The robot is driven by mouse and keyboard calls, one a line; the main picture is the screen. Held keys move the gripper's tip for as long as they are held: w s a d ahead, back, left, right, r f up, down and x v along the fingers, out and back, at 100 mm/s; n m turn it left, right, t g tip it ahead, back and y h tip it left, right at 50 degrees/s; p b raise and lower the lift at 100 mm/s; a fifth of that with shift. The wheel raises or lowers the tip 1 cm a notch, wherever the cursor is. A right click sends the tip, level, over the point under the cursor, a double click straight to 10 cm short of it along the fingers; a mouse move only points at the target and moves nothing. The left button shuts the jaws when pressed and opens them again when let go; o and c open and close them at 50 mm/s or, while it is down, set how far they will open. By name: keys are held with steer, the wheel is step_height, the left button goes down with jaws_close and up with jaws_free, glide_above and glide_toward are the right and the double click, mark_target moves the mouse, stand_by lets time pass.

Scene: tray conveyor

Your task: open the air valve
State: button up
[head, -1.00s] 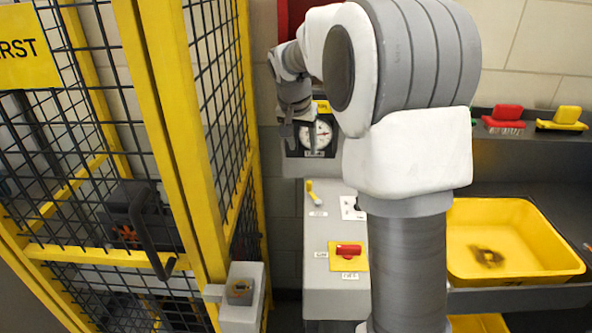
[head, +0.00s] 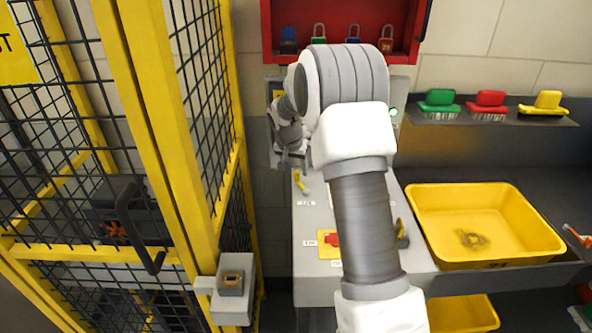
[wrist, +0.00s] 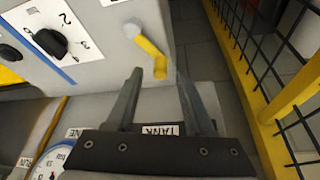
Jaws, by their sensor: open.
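The likely air valve is a small yellow lever (head: 299,183) on the grey control cabinet (head: 308,270). A small label, too small to read surely, sits below it. In the wrist view the lever (wrist: 151,57) hangs at a slant from a round grey pivot, near the panel's edge. My gripper (head: 288,162) is just above the lever in the head view. In the wrist view the gripper (wrist: 158,76) is open and empty, its two fingertips apart near the lever's free end. I cannot tell whether they touch it.
A red switch (head: 333,240) on a yellow plate sits lower on the cabinet, partly behind my arm. A black selector knob (wrist: 50,42) is beside the lever. The yellow mesh fence (head: 185,130) stands close on the left. A yellow tray (head: 480,222) is at right.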

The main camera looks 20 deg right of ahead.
steer(key=shift+x, duration=0.75)
jaws_close()
